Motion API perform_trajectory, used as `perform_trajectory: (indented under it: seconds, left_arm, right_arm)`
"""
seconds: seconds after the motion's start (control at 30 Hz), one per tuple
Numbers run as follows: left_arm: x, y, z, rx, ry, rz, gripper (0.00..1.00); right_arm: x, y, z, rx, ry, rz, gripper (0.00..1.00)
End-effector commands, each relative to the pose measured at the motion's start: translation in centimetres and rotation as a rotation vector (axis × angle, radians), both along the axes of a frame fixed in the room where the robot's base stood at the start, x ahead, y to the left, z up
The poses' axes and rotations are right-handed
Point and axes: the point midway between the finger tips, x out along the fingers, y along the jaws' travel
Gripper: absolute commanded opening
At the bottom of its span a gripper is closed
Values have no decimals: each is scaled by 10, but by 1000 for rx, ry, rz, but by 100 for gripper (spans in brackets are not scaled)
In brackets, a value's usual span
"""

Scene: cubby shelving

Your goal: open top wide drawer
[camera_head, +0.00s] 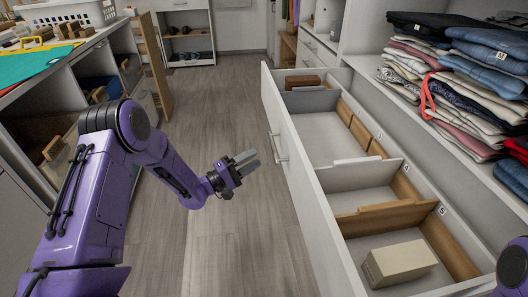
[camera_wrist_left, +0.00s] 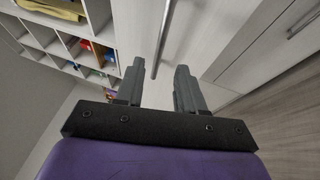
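The wide white top drawer (camera_head: 320,215) is pulled well out on the right in the head view. Its inside shows wooden dividers and compartments. A bar handle (camera_head: 278,148) is on its front panel, and a handle also shows in the left wrist view (camera_wrist_left: 162,40). My left gripper (camera_head: 246,162) is to the left of the drawer front, apart from the handle. In the left wrist view its two fingers (camera_wrist_left: 158,90) are spread, with nothing held between them. Only a purple part of my right arm shows at the lower right edge; its gripper is out of sight.
A beige box (camera_head: 398,262) and a brown block (camera_head: 303,82) lie in the drawer. Folded clothes (camera_head: 465,75) are stacked on the shelf above. A counter (camera_head: 60,65) with a white basket (camera_head: 70,12) stands at left. The wooden floor (camera_head: 215,110) between is clear.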

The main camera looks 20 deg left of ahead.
Motion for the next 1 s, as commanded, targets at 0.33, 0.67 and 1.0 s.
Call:
perform_trajectory:
  seconds: [0.33,0.67,1.0]
  left_arm:
    - [-36,24,-9,-1,1,0,38]
    - [-36,23,-9,0,0,0,38]
    - [-30,38,-36,331,-40,229,38]
  right_arm:
    - [0,0,5,0,0,0,43]
    - [0,0,4,0,0,0,43]
    - [0,0,4,0,0,0,43]
